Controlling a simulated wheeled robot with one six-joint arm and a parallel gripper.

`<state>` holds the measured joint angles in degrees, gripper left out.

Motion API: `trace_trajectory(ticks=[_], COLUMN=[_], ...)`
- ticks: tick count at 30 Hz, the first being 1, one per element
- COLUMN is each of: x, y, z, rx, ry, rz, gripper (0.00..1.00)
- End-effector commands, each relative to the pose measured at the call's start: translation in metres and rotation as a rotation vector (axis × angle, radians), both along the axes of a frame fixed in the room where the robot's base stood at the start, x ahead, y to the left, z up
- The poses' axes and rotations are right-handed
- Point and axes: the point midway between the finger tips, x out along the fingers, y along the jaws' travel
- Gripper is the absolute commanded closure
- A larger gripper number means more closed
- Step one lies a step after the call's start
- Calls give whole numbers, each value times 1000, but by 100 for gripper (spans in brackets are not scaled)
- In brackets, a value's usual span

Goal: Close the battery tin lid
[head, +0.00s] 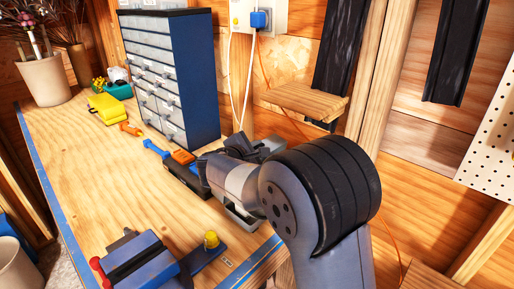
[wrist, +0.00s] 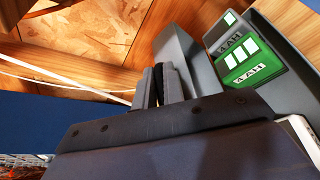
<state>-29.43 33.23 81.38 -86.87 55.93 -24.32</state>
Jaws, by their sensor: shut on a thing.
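The battery tin (head: 243,221) is grey and stands near the bench's right edge in the head view, mostly hidden behind my arm. A grey part at its back, which looks like the raised lid, shows just above my wrist. In the wrist view a grey panel of the tin (wrist: 190,60) stands beside my fingers, with a green battery label (wrist: 240,55) to its right. My gripper (wrist: 160,85) has its dark fingers close together at the panel, shut on what looks like the lid. The exact contact is hidden by the gripper body.
A blue drawer cabinet (head: 170,80) stands behind the tin. A dark tool with orange and blue parts (head: 172,162) lies left of my wrist. A blue vise (head: 140,262) and a yellow knob (head: 211,240) are at the front. The bench's left middle (head: 85,180) is clear.

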Motion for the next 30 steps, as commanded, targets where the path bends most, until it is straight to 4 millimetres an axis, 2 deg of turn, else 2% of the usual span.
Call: trace_trajectory(ticks=[11, 30], x=[-6, -37], y=[-6, -37], z=[-7, -24], rx=[41, 259], ry=[-42, -260], rz=[2, 1], gripper=[100, 100])
